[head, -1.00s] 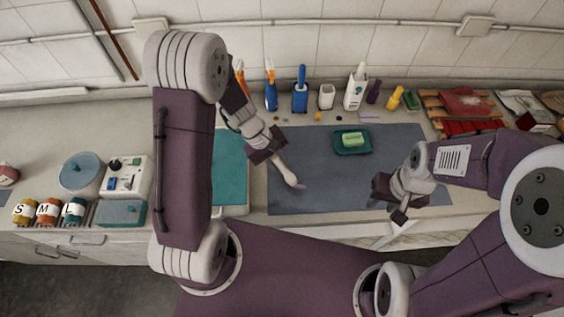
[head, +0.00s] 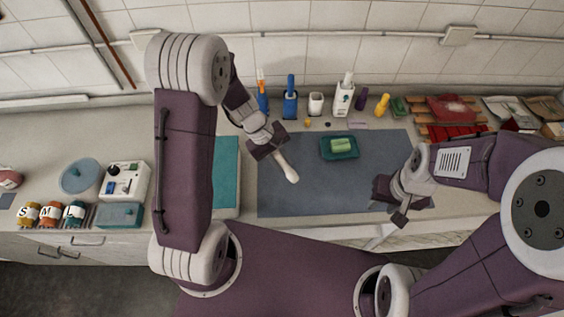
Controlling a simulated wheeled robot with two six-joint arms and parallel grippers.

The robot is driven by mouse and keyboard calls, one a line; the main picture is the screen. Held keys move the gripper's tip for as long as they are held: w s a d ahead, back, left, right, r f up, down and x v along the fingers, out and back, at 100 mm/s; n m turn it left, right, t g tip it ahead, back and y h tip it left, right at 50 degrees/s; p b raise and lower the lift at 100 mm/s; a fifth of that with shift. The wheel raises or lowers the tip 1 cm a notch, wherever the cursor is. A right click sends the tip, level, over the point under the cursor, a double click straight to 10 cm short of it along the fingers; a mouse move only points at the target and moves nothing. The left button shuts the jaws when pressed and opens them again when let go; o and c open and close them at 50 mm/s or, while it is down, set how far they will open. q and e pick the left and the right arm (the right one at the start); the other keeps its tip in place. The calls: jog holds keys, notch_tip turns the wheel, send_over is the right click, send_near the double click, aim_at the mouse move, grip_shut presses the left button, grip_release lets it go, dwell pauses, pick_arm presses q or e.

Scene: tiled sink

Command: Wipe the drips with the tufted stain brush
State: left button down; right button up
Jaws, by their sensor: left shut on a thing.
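My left gripper (head: 268,148) is shut on a pale, club-shaped tool (head: 287,168), which looks like the stain brush. It holds it slanted down to the right over the left part of the blue-grey mat (head: 320,195). The tufts cannot be made out, and I cannot tell whether the tip touches the mat. No drips can be made out on the mat now. My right gripper (head: 396,202) hangs over the mat's right front edge with nothing visible in it; its jaw opening is unclear.
A green soap block (head: 343,144) lies in a teal dish (head: 328,154) on the mat. Bottles and holders, including a blue one (head: 290,104), stand along the back wall. A teal board (head: 226,175) lies left of the mat. The mat's middle front is clear.

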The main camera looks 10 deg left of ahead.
pick_arm(q)
notch_tip(320, 180, up, 2)
jog(key=shift+d+r+p, duration=0.1)
jog(key=shift+d+p, duration=0.05)
jog(key=shift+p, duration=0.5)
jog(key=shift+r, duration=0.25)
jog(key=shift+a, duration=0.2)
jog(key=shift+d, duration=0.1)
